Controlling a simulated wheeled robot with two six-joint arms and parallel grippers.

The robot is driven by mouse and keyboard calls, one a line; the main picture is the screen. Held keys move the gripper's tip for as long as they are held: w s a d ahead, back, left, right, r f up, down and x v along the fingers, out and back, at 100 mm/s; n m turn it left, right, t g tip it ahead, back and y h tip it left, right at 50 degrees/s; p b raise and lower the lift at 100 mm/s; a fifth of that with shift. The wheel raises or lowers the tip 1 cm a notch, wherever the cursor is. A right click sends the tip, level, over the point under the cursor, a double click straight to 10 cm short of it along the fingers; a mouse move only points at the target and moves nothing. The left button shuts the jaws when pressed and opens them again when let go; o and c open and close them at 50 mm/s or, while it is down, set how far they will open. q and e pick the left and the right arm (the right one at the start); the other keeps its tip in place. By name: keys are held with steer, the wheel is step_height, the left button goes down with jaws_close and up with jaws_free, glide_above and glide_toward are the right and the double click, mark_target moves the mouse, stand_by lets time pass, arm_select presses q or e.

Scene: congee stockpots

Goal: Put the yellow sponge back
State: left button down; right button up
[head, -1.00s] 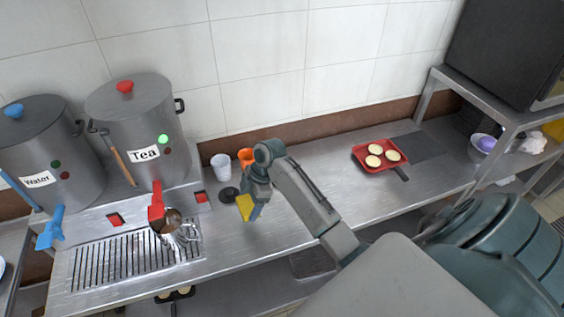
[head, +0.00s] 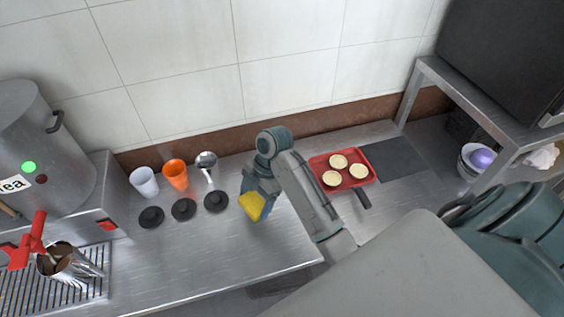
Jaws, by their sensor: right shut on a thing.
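The yellow sponge (head: 251,206) is held between the fingers of my right gripper (head: 257,205), above the steel counter (head: 200,250). The gripper points down and is shut on it. The gripper covers part of the sponge, and I cannot tell exactly how high it is above the counter. My left gripper is not in view.
Left of the sponge are a white cup (head: 144,182), an orange cup (head: 175,175), a ladle (head: 207,166) and black discs (head: 184,209). Right of my arm lies a red tray (head: 371,182) with pale round pieces. A tea pot (head: 45,150) stands at left; a shelf (head: 480,95) at right.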

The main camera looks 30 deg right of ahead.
steer(key=w+d+b, duration=0.2)
steer(key=w+d, duration=0.1)
steer(key=w+d+f+b, duration=0.1)
steer(key=w+d+b, duration=0.2)
steer(key=w, duration=0.1)
steer(key=shift+w+d+f, duration=0.2)
steer(key=w+d+p, duration=0.1)
steer(key=w+d, duration=0.2)
steer(key=w, duration=0.1)
steer(key=shift+d+r+p, duration=0.1)
steer(key=shift+d+p, duration=0.25)
steer(key=shift+d, duration=0.05)
steer(key=shift+w+f+p, duration=0.1)
steer(key=shift+f+p, duration=0.85)
steer(key=shift+f, duration=0.85)
steer(key=o, duration=0.4)
steer(key=shift+f, duration=0.2)
steer(key=o, duration=0.5)
steer(key=shift+r, duration=0.15)
